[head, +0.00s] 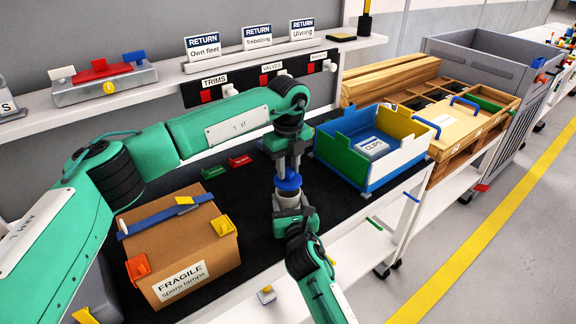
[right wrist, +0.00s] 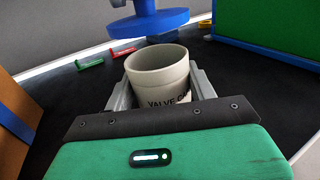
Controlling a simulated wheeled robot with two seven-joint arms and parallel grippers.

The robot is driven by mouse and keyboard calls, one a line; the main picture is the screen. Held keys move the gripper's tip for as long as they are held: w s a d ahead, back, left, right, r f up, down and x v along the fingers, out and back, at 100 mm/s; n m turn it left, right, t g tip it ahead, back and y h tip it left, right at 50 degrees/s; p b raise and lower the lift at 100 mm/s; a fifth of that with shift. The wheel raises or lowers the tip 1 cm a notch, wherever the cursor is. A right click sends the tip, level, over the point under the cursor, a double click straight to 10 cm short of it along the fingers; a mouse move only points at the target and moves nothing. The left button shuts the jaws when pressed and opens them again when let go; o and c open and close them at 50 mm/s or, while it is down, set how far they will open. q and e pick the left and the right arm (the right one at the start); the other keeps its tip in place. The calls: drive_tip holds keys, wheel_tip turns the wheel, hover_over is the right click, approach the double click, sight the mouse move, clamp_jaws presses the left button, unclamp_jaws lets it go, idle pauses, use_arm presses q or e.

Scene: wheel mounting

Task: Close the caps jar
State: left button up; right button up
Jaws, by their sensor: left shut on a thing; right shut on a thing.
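The jar (head: 288,199) is a light grey open cup with dark "VALVE C…" lettering, and it also shows in the right wrist view (right wrist: 158,77). My right gripper (head: 292,213) is shut on it from the near side, one finger on each side. The blue lid (head: 288,182) is a round disc with a raised knob, and it shows above the jar in the right wrist view (right wrist: 148,23). My left gripper (head: 287,168) points down and is shut on the lid's knob. The lid is apart from the jar, whose mouth is uncovered.
A cardboard "FRAGILE" box (head: 178,243) stands at the left. A multicoloured bin (head: 345,182) with clips stands at the right. Red (head: 239,161) and green (head: 213,172) pieces lie behind on the dark mat (head: 262,245). A shelf with return signs (head: 257,37) runs along the back.

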use_arm(q)
drive_tip(key=shift+f, duration=0.85)
drive_tip(key=shift+f, duration=0.65)
drive_tip(key=o, duration=1)
wheel_tip(320, 180, up, 12)
drive_tip(key=shift+f, duration=0.1)
use_arm(e)
drive_tip(key=o, duration=1.4)
drive_tip(key=shift+o, duration=0.2)
